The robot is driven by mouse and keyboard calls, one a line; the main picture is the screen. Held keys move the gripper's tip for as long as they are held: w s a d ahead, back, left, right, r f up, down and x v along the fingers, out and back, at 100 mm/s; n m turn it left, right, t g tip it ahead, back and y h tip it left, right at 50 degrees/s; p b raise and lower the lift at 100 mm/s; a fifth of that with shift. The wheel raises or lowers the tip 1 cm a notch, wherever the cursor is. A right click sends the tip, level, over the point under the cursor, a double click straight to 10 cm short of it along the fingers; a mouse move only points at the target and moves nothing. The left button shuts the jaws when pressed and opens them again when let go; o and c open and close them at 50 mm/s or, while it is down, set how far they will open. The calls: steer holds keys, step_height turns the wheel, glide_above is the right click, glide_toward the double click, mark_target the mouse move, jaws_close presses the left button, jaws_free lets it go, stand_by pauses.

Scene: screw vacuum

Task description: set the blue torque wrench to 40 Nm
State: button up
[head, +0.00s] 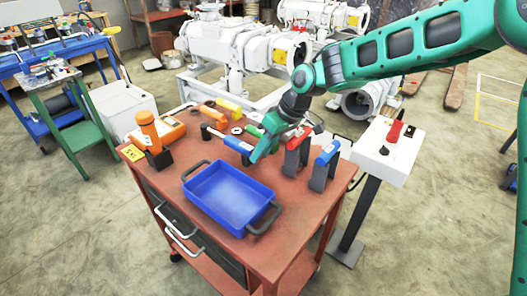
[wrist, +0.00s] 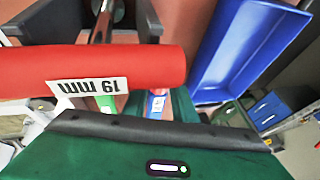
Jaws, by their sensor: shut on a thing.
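The blue torque wrench (head: 238,146) appears as a blue handle with a pale band and a dark head at its left, above the cart top behind the blue tray. My gripper (head: 262,152) is shut at the handle's right end. In the wrist view, a blue and white part of the wrench (wrist: 158,104) shows between the green fingers. A red handle marked 19 mm (wrist: 120,72) crosses close to the camera and hides much of the grip. The torque setting cannot be read.
A red-handled tool (head: 298,138) and another blue-handled tool (head: 328,152) rest on grey stands right of my gripper. The blue tray (head: 213,203) is empty in front. An orange tool (head: 148,130) stands at left. A white control box (head: 388,150) stands right of the cart.

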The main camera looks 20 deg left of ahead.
steer(key=t, duration=0.1)
steer(key=t+h, duration=0.1)
steer(key=s+t, duration=0.1)
steer(key=shift+a+r+n+h, duration=0.1)
steer(key=shift+a+n+h, duration=0.2)
steer(key=shift+n, duration=0.1)
steer(key=t, duration=0.1)
steer(key=t+h, duration=0.1)
steer(key=t, duration=0.2)
steer(key=shift+s+a+f+n, duration=0.15)
steer(key=shift+s+f+n, duration=0.05)
steer(key=shift+s+n, duration=0.2)
steer(key=shift+f+n+t+h, duration=0.2)
steer(key=shift+n+t+h, duration=0.3)
steer(key=shift+t, duration=1.1)
steer(key=o, duration=1.1)
steer(key=shift+c, duration=0.2)
steer(key=shift+s, duration=0.1)
